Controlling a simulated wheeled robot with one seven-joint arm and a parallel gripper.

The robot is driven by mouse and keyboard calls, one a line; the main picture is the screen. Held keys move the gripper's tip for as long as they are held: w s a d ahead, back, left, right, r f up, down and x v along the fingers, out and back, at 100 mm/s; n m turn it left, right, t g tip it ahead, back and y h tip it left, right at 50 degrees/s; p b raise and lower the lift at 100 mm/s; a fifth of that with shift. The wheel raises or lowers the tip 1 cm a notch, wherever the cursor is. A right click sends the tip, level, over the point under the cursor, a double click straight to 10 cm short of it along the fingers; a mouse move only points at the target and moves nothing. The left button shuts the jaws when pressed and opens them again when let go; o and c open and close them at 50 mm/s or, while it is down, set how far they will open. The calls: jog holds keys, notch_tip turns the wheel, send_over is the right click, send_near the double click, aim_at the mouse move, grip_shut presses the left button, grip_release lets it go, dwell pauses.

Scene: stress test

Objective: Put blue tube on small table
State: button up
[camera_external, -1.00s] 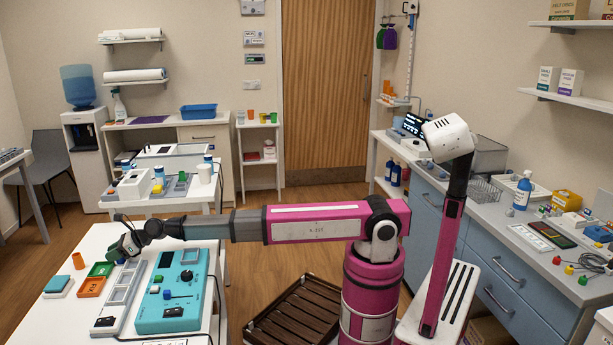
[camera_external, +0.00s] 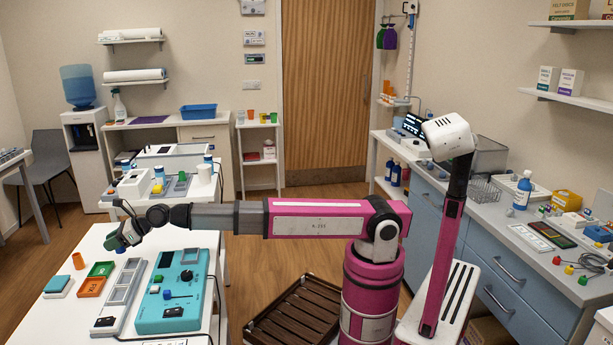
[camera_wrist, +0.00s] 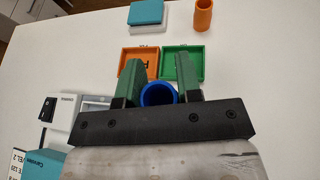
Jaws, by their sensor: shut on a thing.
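The blue tube (camera_wrist: 158,94) is held between the two green fingers of my gripper (camera_wrist: 159,68) in the wrist view, its round open end facing the camera. The gripper is shut on it, above the white table (camera_wrist: 70,40). A small white table with a lower shelf (camera_external: 258,124) stands by the back wall, left of the door, with several coloured cups on top.
Below the gripper lie an orange tray (camera_wrist: 139,62), a green tray (camera_wrist: 183,64) and an orange tube (camera_wrist: 203,16). A teal device (camera_external: 172,300) and a long white holder (camera_external: 122,290) stand nearby. A brown slatted crate (camera_external: 295,312) lies on the floor.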

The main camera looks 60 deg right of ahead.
jog(key=s+r, duration=0.3)
jog(key=s, duration=0.1)
jog(key=w+d+f, duration=0.1)
jog(key=w+d, duration=0.4)
jog(key=d, duration=0.6)
jog(key=w+d+f, duration=0.2)
jog(key=w+d, duration=0.3)
jog(key=d, duration=1.7)
jog(key=d+f, duration=0.1)
jog(key=d, duration=0.9)
jog(key=d+f, duration=0.1)
jog(key=d, duration=0.9)
jog(key=shift+s+d+f, duration=0.1)
jog(key=shift+d+f, duration=0.15)
jog(key=shift+d, duration=0.1)
jog(key=s+d+f, duration=0.3)
jog(key=d+f, duration=0.7)
jog(key=f, duration=0.2)
